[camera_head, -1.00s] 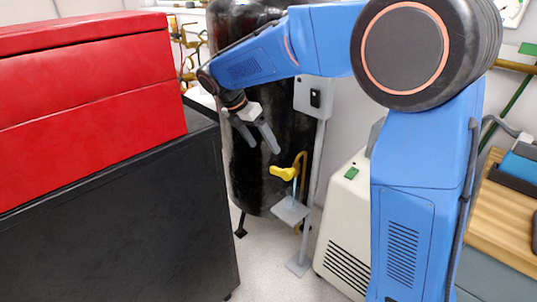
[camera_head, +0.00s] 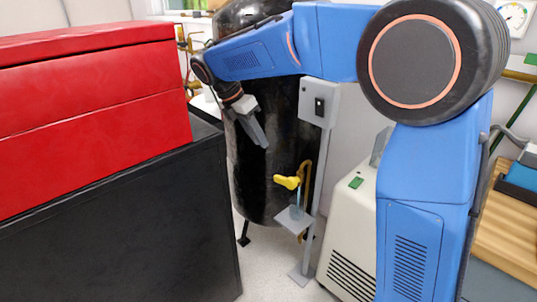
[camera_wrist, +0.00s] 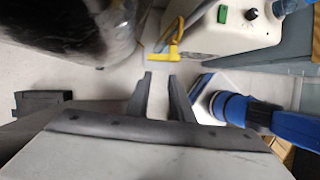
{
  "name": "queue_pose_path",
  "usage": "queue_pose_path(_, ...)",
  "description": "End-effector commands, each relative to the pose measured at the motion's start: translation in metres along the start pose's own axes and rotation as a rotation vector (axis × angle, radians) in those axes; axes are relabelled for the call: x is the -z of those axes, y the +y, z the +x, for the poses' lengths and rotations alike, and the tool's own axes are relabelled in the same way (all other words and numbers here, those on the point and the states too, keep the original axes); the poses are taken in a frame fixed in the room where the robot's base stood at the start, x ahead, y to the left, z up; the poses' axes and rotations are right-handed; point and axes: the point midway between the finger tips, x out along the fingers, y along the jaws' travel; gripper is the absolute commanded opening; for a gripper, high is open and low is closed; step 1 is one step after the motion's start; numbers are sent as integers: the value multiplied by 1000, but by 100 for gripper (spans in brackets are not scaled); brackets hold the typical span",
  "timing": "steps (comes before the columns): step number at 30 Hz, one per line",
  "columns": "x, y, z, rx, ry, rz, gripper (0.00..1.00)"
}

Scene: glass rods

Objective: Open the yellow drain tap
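The yellow drain tap (camera_head: 288,182) sits on a bent brass pipe (camera_head: 305,180) at the lower right front of a black tank (camera_head: 275,165). It also shows at the top of the wrist view (camera_wrist: 179,32), beyond my fingertips and slightly to their right. My gripper (camera_head: 262,143) is above and to the left of the tap in the head view, apart from it. In the wrist view, my gripper (camera_wrist: 160,76) has its two fingers apart, with only bare floor between them. In the head view the fingers overlap.
A small grey shelf (camera_head: 293,221) on a grey post (camera_head: 316,215) stands under the tap. A white machine (camera_head: 350,225) is on the right. A black cabinet (camera_head: 110,225) bearing a red box (camera_head: 90,110) fills the left.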

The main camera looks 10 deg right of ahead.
Motion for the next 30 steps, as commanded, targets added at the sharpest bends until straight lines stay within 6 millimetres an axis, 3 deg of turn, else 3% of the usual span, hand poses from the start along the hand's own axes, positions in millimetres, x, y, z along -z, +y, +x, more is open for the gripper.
queue_pose_path(3, -2, 0, 1, -5, 8, 160, 0)
queue_pose_path(30, -19, -2, 11, 10, 113, 1789, 0)
